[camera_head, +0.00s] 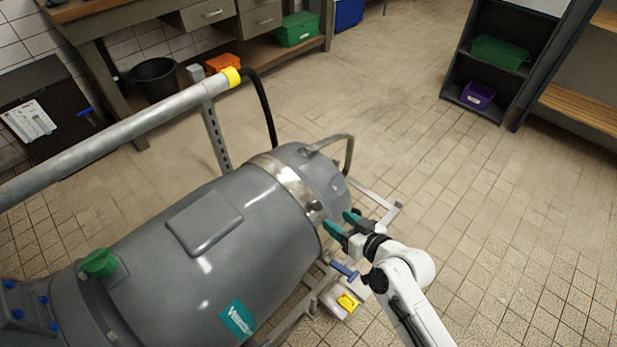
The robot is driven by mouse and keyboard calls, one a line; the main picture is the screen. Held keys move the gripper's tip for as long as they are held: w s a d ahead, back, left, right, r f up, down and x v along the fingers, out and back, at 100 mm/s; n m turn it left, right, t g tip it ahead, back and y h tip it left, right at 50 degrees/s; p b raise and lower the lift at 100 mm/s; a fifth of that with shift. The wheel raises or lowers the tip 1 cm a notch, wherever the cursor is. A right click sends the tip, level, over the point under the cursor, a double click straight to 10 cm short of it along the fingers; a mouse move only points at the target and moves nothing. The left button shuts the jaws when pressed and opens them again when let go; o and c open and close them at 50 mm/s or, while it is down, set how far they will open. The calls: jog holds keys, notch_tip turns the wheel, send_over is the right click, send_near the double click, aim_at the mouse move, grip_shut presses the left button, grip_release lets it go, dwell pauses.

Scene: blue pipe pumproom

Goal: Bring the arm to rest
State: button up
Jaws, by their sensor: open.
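My white arm comes in from the bottom right. My gripper (338,223) has teal fingers, spread apart with nothing between them. It is at the right end of a large grey tank (235,240), close to a dark round knob (315,207) on the tank's metal band. I cannot tell whether a finger touches the tank or knob.
A blue-handled part (345,271) and a yellow item (347,303) sit just below my gripper by the tank's frame. A grey pipe (120,135) crosses the left. A workbench (300,50) and a dark shelf (500,60) stand behind. The tiled floor (470,220) at right is clear.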

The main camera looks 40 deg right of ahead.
jog(key=s+a+r+n+g+y+p, duration=0.35)
jog(key=s+a+g+p, duration=0.2)
jog(key=a, duration=0.25)
jog(key=s+r+g+h+p, duration=0.2)
jog(key=s+r+g+p, duration=0.3)
jog(key=s, duration=0.5)
notch_tip(320, 180, up, 2)
jog(key=shift+s+a+g, duration=0.35)
jog(key=shift+s+g, duration=0.05)
jog(key=shift+g, duration=0.55)
